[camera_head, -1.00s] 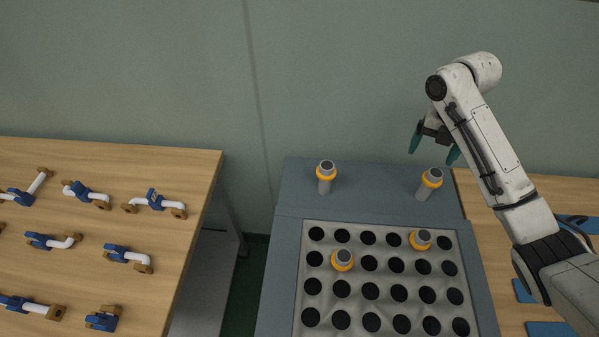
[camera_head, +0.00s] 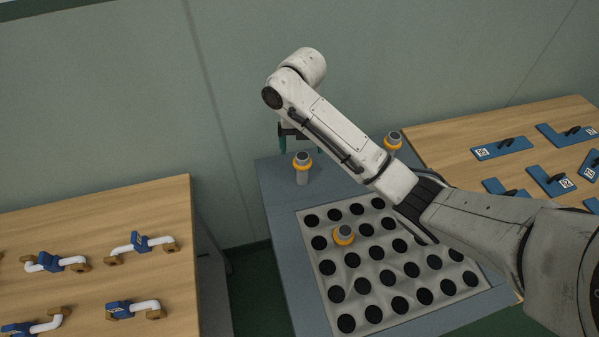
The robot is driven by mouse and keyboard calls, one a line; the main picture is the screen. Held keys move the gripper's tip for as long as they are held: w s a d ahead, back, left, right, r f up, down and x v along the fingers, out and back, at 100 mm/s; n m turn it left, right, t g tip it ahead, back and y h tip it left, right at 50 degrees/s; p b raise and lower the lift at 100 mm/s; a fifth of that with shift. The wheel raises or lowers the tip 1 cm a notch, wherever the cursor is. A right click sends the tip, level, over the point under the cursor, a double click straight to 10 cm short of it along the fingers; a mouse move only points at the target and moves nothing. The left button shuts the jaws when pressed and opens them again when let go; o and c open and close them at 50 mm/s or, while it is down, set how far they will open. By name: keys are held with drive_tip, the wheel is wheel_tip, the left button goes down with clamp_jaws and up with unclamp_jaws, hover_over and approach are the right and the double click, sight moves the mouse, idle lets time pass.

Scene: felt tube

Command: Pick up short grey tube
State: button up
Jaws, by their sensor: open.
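A grey tube with an orange ring (camera_head: 302,169) stands upright at the back left of the grey-blue table. My gripper (camera_head: 297,143) is open just above and behind this tube in the picture; its teal fingers are partly hidden by my arm, and I cannot tell how far it is from the tube. A second ringed tube (camera_head: 393,142) stands at the back right, its lower part hidden by my arm. A third ringed tube (camera_head: 344,235) sits in a hole of the rack. Which one is the short tube is hard to tell.
The pale rack plate (camera_head: 318,291) has rows of dark holes. A wooden table (camera_head: 75,222) with pipe fittings is at the left. Another wooden table (camera_head: 450,151) with blue plates is at the right. A wall stands behind.

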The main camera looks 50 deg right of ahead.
sight(303, 156)
drive_tip(key=shift+w+d+f+b, duration=0.1)
drive_tip(key=shift+d+f+b, duration=0.1)
drive_tip(key=shift+f+b, duration=1.1)
drive_tip(key=shift+w+d+f+b, duration=0.15)
drive_tip(key=shift+f+b, duration=0.45)
drive_tip(key=shift+f, duration=1.35)
drive_tip(key=c, duration=1.2)
drive_tip(key=shift+o, duration=0.2)
drive_tip(key=shift+r, duration=0.1)
